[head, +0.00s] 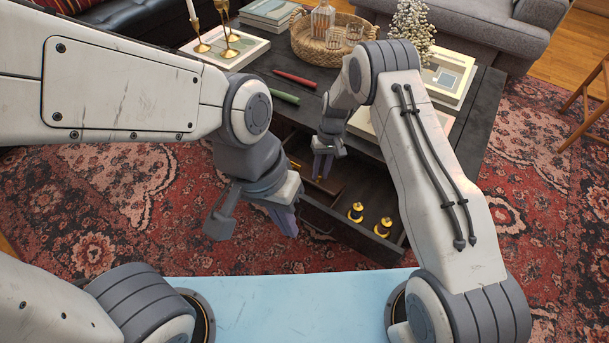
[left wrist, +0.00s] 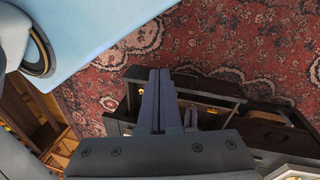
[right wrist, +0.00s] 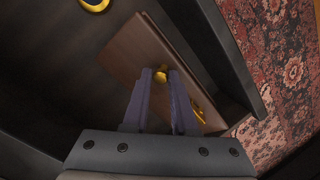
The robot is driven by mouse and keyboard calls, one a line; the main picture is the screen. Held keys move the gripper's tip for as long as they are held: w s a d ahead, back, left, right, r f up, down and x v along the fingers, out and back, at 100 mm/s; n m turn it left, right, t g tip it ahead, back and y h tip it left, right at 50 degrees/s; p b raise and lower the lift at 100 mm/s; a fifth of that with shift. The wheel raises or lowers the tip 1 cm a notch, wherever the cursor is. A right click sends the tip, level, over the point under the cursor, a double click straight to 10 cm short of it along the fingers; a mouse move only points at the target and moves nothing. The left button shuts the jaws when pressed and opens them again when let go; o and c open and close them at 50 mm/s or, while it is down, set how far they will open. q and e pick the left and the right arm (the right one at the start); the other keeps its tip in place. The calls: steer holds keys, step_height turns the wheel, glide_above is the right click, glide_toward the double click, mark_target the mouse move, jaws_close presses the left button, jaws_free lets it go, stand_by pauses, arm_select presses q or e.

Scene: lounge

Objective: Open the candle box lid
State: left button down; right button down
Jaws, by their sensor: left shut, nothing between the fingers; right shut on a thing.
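The candle box (right wrist: 142,52) is a brown wooden box inside the dark open drawer; in the right wrist view it lies at a slant, with a gold knob (right wrist: 160,74) between my fingertips. My right gripper (right wrist: 158,78) is shut on this knob. In the head view my right gripper (head: 322,170) reaches down into the drawer (head: 345,232) and hides much of the candle box (head: 329,184). I cannot tell whether the lid is raised. My left gripper (head: 287,228) is shut and empty, in front of the drawer's left part; its closed fingers show in the left wrist view (left wrist: 157,88).
Two gold-and-black pieces (head: 355,212) stand in the drawer's right part. On the dark table (head: 470,135) lie a red candle (head: 294,78) and a green candle (head: 284,97), with a basket (head: 325,45) and books behind. The patterned rug (head: 130,220) around it is clear.

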steer(key=shift+w+a+r, duration=0.1)
steer(key=shift+w+r, duration=0.05)
steer(key=shift+w, duration=0.05)
arm_select(q)
steer(key=w+d+f+n+t+h, duration=0.1)
steer(key=w+d+f+n+h, duration=0.15)
steer(key=w+d+n, duration=0.45)
steer(key=w+d+f+n+t+h, duration=0.15)
steer(key=w+f+n, duration=0.25)
steer(key=w+n, duration=0.55)
steer(key=w+a+f+n+y, duration=0.1)
steer(key=w+a+f+n, duration=0.2)
steer(key=f+n, duration=0.2)
steer(key=w+a+f+n+t+y, duration=0.1)
steer(key=w+a+f+n, duration=0.2)
steer(key=w+f+n, duration=0.1)
steer(key=w+a+f+n+y, duration=0.1)
steer(key=w+a+f+n, duration=0.2)
steer(key=f+n, duration=0.3)
steer(key=shift+w+a+n+t+y, duration=0.1)
steer(key=shift+w+n+t+y, duration=0.1)
steer(key=shift+n, duration=0.35)
steer(key=shift+w+n+t+y, duration=0.1)
steer(key=shift+n+y, duration=0.1)
steer(key=shift+n, duration=0.3)
steer(key=shift+w+f, duration=0.1)
steer(key=shift+f, duration=0.3)
steer(key=x, duration=0.9)
